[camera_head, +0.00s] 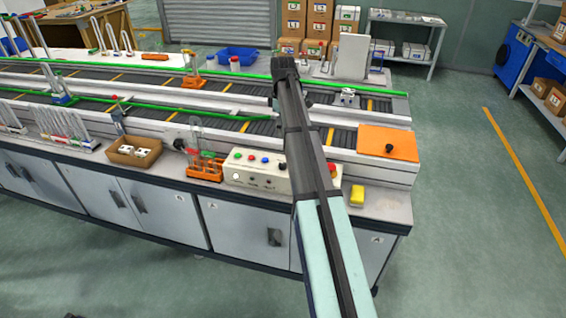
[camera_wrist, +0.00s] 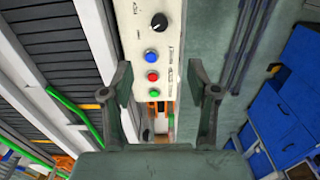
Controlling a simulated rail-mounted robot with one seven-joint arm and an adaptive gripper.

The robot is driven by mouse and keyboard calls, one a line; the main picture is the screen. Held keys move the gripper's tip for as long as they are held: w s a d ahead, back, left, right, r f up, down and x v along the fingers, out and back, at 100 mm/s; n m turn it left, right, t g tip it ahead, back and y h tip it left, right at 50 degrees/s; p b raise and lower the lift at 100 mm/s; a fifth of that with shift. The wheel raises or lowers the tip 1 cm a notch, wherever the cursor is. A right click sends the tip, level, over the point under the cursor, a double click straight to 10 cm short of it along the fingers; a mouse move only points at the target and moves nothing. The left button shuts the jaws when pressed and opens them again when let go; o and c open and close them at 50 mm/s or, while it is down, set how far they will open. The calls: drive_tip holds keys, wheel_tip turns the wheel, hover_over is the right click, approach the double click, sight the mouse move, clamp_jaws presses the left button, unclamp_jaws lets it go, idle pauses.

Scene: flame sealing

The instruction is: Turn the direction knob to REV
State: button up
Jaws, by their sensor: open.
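A pale control panel (camera_head: 243,180) stands on the bench's front ledge, with several coloured buttons and small dark knobs; my arm hides its right part. In the wrist view the panel (camera_wrist: 140,52) runs down the upper middle. It shows a black knob (camera_wrist: 159,22) with a pale pointer mark, above a blue button (camera_wrist: 152,55), a red button (camera_wrist: 153,76) and a green button (camera_wrist: 154,92). The printed labels are too small to read surely. My gripper (camera_wrist: 160,75) is open and empty, its fingers apart on either side of the panel's button row. No finger visibly touches the knob.
An orange tube rack (camera_head: 204,167) stands left of the panel and a yellow block (camera_head: 357,196) right of it. A brown tray (camera_head: 134,152) sits farther left. The conveyor (camera_head: 245,125) with green rails (camera_head: 160,68) runs behind. Open floor lies to the right.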

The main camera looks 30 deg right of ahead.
sight(283, 165)
wheel_tip(283, 165, down, 16)
drive_tip(key=p, duration=0.4)
drive_tip(key=shift+f, duration=0.25)
clamp_jaws()
